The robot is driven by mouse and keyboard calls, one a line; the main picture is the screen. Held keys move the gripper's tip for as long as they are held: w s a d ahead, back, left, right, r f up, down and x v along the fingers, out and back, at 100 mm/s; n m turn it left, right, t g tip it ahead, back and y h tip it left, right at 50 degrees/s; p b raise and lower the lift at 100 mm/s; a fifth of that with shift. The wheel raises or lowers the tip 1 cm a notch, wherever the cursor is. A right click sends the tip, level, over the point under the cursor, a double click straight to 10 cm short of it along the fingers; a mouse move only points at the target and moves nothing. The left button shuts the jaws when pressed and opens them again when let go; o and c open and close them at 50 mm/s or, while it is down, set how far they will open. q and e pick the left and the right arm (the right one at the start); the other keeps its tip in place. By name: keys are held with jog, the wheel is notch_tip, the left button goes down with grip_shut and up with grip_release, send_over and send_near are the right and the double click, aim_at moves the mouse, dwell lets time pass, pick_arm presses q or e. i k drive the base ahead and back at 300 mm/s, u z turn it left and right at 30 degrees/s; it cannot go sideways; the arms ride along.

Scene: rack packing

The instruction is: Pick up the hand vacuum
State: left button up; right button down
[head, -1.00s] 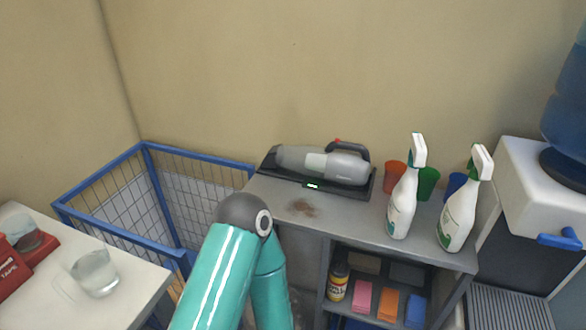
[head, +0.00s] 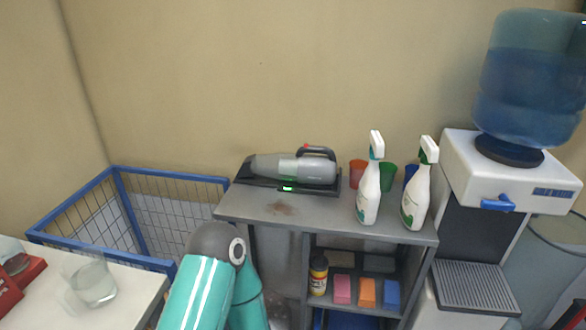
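The hand vacuum (head: 292,168) is grey with a dark handle and a red button. It lies on its side in a black charging base (head: 262,186) with a small green light, at the back of the grey shelf unit's top. One of my teal arms shows at the bottom of the head view, in front of the shelf unit and well short of the vacuum. Neither of my grippers is in view.
Two white spray bottles (head: 368,188) (head: 416,192) and several coloured cups (head: 358,174) stand right of the vacuum. A water dispenser (head: 510,170) is at the right. A blue wire cage (head: 130,180) and a white table (head: 130,285) with a glass (head: 92,284) are at the left.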

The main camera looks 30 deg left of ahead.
aim_at(309, 170)
jog(key=z, duration=0.05)
jog(key=i, duration=0.9)
jog(key=u, duration=0.1)
